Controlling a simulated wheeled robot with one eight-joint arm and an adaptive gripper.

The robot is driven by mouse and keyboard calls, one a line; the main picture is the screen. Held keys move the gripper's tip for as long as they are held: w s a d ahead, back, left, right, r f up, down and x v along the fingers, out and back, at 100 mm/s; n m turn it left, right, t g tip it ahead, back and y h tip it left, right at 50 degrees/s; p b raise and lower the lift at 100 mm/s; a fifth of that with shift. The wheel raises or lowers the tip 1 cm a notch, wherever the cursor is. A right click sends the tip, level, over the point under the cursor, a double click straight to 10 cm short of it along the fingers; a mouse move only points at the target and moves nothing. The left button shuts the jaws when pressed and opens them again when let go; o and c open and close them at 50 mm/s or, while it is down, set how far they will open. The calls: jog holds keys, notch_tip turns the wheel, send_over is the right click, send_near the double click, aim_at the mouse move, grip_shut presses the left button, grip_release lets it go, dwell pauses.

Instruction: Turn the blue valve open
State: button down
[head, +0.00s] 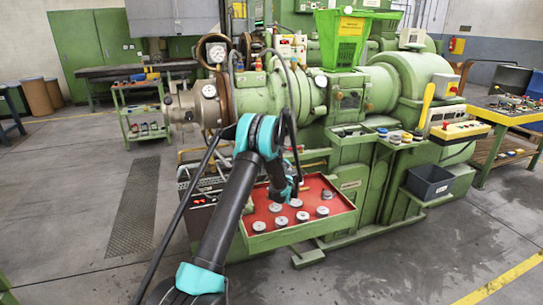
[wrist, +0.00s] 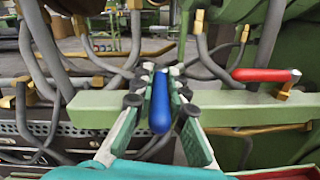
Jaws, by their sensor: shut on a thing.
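The blue valve handle (wrist: 160,105) shows in the middle of the wrist view, its rounded end towards the camera. My gripper (wrist: 161,88) is shut on it, one green and grey finger on each side. The far end of the handle and its joint to the valve are hidden between the fingertips. In the head view my arm reaches to the front of the green extruder (head: 340,85), and the blue handle cannot be made out there.
A red valve handle (wrist: 262,75) lies level on a brass fitting to the right. Grey hoses (wrist: 45,50) surround the gripper, and a pale green bar (wrist: 250,108) runs behind it. A red tray (head: 320,190) with several round metal parts stands beside my arm.

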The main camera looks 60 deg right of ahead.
jog(key=shift+n+t+y, duration=0.3)
jog(key=c, duration=1.5)
grip_release()
jog(key=shift+s, duration=0.15)
jog(key=v, duration=1.1)
jog(key=shift+s+a, duration=0.25)
jog(key=shift+s, duration=0.05)
